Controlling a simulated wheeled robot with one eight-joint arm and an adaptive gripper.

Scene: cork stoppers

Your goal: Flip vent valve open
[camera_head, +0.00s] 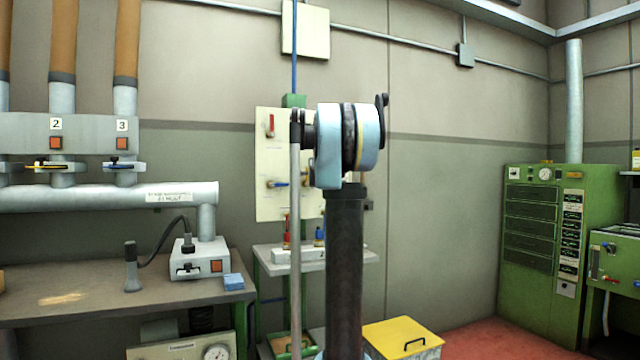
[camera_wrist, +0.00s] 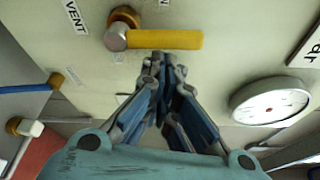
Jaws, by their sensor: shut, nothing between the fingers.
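The vent valve shows in the wrist view as a yellow lever (camera_wrist: 165,39) on a round metal hub (camera_wrist: 117,37) with a brass fitting behind it. The lever points right across the picture. A "VENT" label (camera_wrist: 75,17) is on the pale panel to the left of the hub. My gripper (camera_wrist: 166,66) is shut and empty, with its fingertips just below the middle of the lever in the picture. I cannot tell whether they touch it. In the head view my arm stands in front of the wall panel, and my gripper is not visible there.
A round gauge (camera_wrist: 270,103) sits to the right of my fingers in the wrist view. A blue handle (camera_wrist: 28,88) is at the left. In the head view, a bench (camera_head: 70,305) stands left, a green cabinet (camera_head: 528,215) right, and a yellow box (camera_head: 403,338) low in front.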

